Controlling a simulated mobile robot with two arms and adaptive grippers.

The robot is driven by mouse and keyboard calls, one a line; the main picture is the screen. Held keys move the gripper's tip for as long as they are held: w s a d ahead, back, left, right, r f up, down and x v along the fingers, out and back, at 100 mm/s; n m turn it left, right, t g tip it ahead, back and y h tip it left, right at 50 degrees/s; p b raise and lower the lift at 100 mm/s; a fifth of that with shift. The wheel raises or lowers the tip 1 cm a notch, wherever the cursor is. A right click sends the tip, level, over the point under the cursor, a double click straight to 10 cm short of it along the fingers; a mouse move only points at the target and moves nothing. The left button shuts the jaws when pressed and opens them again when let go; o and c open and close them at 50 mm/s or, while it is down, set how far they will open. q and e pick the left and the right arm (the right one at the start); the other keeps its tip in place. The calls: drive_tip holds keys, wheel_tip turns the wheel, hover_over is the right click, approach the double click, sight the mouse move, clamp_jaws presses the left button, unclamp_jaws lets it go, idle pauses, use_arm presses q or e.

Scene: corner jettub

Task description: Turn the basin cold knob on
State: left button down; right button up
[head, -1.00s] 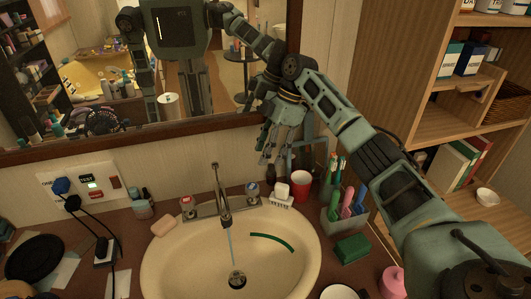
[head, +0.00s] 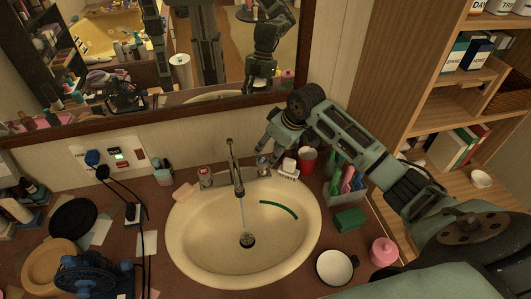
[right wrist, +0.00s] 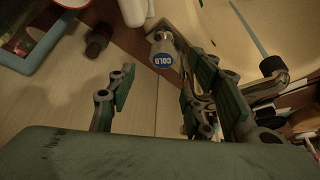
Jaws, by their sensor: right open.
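The cold knob (head: 263,162) sits on the right side of the basin faucet (head: 236,168). In the right wrist view the knob (right wrist: 164,58) shows its blue "COLD" label. My right gripper (head: 266,146) is open just behind and above it. In the right wrist view the fingers (right wrist: 160,72) stand on either side of the knob, around its near side; I cannot tell whether they touch it. The red-marked knob (head: 205,173) is on the left side. A thin bluish stream (head: 242,216) runs from the spout into the basin (head: 200,255). My left gripper is not in view.
A white jar (head: 287,166) and a red cup (head: 307,158) stand close right of the knob, by a toothbrush holder (head: 345,190). The mirror (head: 215,60) is behind, and shelves (head: 430,120) stand at right.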

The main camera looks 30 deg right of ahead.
sight(265, 159)
drive_tip(key=p+x, duration=0.1)
drive_tip(key=x, duration=0.7)
drive_tip(key=shift+s, duration=0.1)
drive_tip(key=shift+r, duration=0.1)
drive_tip(key=shift+c, duration=0.2)
drive_tip(key=c, duration=1)
drive_tip(key=shift+r+m+p, duration=0.3)
drive_tip(key=shift+p, duration=0.65)
drive_tip(key=shift+f, duration=0.2)
drive_tip(key=o, duration=1)
drive_tip(key=shift+d, duration=0.15)
drive_tip(key=shift+c, duration=0.2)
drive_tip(key=shift+o, duration=0.4)
drive_tip(key=shift+f, duration=0.1)
